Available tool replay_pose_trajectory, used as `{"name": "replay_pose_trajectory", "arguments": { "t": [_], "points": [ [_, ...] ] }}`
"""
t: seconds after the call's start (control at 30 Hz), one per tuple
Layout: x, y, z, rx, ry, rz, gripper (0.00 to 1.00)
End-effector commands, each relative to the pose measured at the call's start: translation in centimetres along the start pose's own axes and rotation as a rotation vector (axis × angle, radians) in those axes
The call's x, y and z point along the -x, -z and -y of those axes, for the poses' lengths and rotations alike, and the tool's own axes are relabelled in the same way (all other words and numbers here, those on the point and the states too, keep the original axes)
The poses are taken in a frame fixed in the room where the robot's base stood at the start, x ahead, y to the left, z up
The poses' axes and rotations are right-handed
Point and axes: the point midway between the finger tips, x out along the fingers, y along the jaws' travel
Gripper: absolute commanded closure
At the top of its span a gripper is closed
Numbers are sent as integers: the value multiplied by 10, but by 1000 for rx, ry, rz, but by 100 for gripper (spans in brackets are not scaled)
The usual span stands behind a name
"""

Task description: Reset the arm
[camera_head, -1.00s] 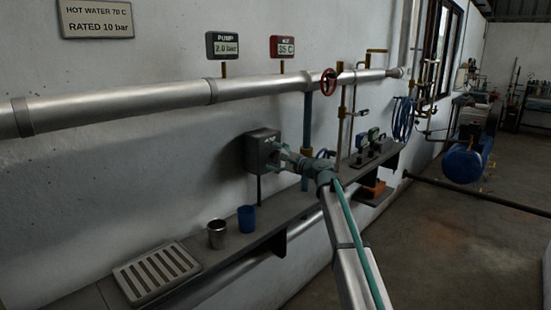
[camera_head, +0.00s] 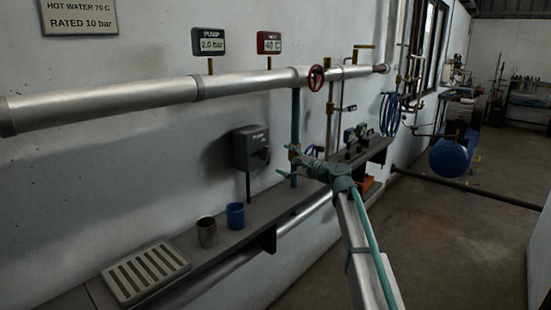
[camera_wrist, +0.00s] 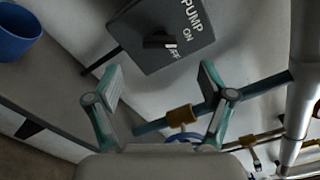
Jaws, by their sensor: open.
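My gripper (camera_head: 297,163) is open and empty at the end of my arm, to the right of the grey pump switch box (camera_head: 248,150) and apart from it. In the wrist view my gripper's two teal-edged fingers (camera_wrist: 160,82) are spread. Beyond them is the switch box (camera_wrist: 190,50), marked PUMP, ON and OFF. Its dark knob (camera_wrist: 158,42) has a pale tip near the OFF lettering.
The pump display (camera_head: 208,42) reads 2.0 bar and the red-framed one (camera_head: 269,43) reads 40 C. A red handwheel (camera_head: 316,77) sits on the pipe. A metal cup (camera_head: 207,232), blue cup (camera_head: 235,216) and slotted tray (camera_head: 147,271) stand on the shelf.

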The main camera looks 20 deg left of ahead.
Motion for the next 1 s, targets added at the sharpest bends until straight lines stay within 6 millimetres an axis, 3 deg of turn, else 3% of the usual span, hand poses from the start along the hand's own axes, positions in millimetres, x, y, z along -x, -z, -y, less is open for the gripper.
{"name": "replay_pose_trajectory", "arguments": {
  "t": [0.2, 0.77, 0.87, 0.93, 1.0],
  "points": [
    [15, 0, 0, 0, 0, 0, 19],
    [15, 0, -1, 36, -3, 3, 19],
    [18, 1, -14, 151, -56, -7, 19],
    [27, 1, -36, 267, -124, -27, 19],
    [39, 12, -74, 361, -210, -51, 19]
  ]
}}
